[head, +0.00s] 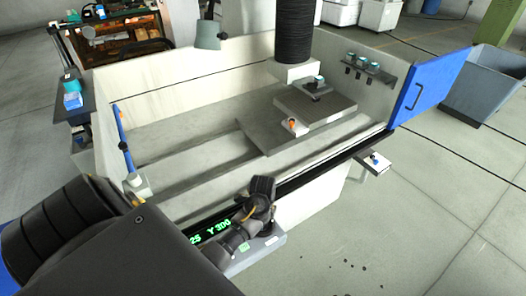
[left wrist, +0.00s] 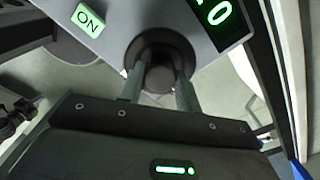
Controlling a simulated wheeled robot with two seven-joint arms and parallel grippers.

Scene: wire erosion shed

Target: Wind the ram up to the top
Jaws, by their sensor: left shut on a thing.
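The ram shows in the head view as a black ribbed column (head: 293,32) with a pale block (head: 291,71) at its lower end. It hangs above the work plates; its top is cut off. The control panel (head: 270,243) near me has a green readout (head: 210,232), partly hidden by my arm, with "25 Y 300" legible. In the left wrist view the panel (left wrist: 145,14) shows a green ON button (left wrist: 89,20). My left gripper (left wrist: 158,82) is shut on a round dark knob (left wrist: 160,46) at the panel, one finger either side. My right gripper is out of view.
Grey plates (head: 318,103) with small clamps lie in the machine's pale trough (head: 150,120). A blue door panel (head: 432,86) juts out at the right. A grey bin (head: 487,85) stands beyond it. The floor at the lower right is clear apart from small dark specks.

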